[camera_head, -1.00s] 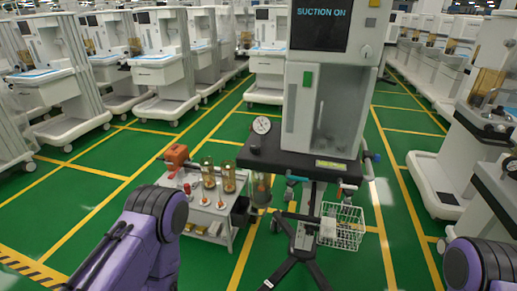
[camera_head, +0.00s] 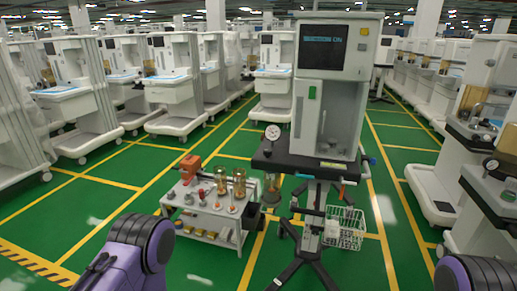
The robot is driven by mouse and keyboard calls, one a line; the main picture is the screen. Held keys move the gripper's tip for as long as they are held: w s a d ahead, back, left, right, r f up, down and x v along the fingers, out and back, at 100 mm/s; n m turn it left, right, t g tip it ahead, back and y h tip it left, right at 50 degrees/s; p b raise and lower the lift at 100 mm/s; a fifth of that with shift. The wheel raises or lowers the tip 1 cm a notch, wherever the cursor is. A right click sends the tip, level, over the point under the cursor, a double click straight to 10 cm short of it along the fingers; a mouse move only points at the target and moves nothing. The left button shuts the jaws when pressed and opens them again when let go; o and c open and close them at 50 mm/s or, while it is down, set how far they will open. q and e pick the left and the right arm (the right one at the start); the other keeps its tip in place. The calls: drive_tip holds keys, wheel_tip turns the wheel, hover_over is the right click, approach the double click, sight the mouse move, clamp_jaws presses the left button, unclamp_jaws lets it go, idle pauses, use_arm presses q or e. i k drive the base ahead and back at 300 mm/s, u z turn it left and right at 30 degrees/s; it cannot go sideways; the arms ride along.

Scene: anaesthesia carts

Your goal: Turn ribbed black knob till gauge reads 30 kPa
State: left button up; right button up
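A round white-faced gauge (camera_head: 272,132) stands at the left end of the dark shelf of the suction machine (camera_head: 327,115). Its needle is too small to read. The machine's screen (camera_head: 323,47) shows "SUCTION ON". I cannot clearly make out a ribbed black knob; small dark fittings near the gauge are too small to tell. My purple left arm is at the lower left and my purple right arm at the lower right corner. Neither gripper is in view.
A grey trolley (camera_head: 214,209) with amber-filled jars (camera_head: 239,184) and an orange box stands left of the machine. A white wire basket (camera_head: 346,228) hangs at its lower right. Anaesthesia carts line both sides. Green floor in front is clear.

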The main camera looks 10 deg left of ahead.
sight(267, 153)
drive_tip(key=z, duration=0.15)
drive_tip(key=i, duration=1.05)
drive_tip(key=z, duration=0.45)
